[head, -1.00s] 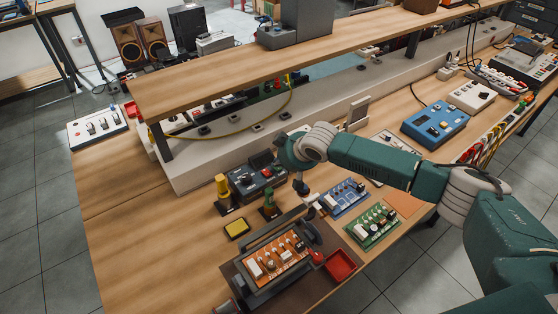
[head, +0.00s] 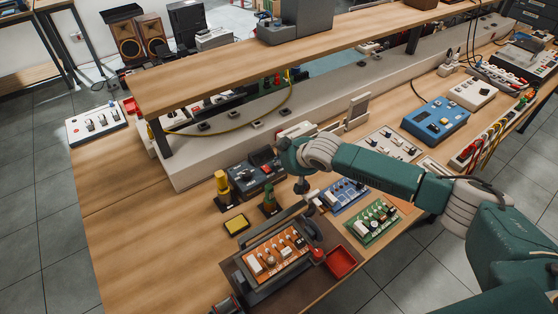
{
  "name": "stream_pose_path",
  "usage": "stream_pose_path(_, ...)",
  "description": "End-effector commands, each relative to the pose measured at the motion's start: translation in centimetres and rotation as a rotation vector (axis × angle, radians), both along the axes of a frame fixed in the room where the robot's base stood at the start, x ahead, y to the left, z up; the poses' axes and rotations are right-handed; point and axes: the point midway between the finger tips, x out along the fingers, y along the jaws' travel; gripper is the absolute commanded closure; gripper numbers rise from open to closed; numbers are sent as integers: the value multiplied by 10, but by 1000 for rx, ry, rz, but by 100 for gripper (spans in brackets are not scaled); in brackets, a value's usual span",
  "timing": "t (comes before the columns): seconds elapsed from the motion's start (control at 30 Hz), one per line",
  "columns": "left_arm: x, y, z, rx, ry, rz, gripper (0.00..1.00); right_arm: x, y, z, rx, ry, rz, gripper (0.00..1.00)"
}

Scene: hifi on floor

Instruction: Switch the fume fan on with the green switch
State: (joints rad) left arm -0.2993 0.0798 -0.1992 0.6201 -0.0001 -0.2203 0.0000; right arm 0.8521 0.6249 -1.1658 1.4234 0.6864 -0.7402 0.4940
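My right arm reaches in from the right, and its gripper (head: 301,186) points down beside a dark grey control box (head: 246,186). The fingertips are small and dark, so I cannot tell whether they are open or shut. The box has a red control and dark knobs on its top; my wrist stands near its right end. A green switch or a fume fan cannot be made out for certain. A green upright piece on a black base (head: 269,201) stands in front of the box. My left gripper is not in view.
A yellow-topped post (head: 221,184) and a yellow pad (head: 237,225) stand left of the gripper. Blue (head: 345,194) and green (head: 374,222) circuit boards lie to the right. An orange board in a frame (head: 272,258) is in front. The wooden shelf (head: 330,52) overhangs behind.

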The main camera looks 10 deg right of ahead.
Motion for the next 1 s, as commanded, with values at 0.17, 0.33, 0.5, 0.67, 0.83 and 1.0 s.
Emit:
stream_pose_path(0.17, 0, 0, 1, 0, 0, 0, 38, 7, 4, 4, 2, 0, 0, 100)
stream_pose_path(0.33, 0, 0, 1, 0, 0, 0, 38, 12, 5, 6, 1, 1, 0, 100)
stream_pose_path(0.5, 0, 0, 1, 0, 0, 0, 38, 12, 5, 6, 1, 1, 0, 100)
stream_pose_path(0.67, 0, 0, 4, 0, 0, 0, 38, 12, 5, 9, 1, 1, 0, 100)
stream_pose_path(0.83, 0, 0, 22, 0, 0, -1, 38, 12, 4, 27, 2, 1, -1, 100)
stream_pose_path(1.0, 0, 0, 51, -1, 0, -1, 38, 13, 3, 54, 2, 2, -2, 100)
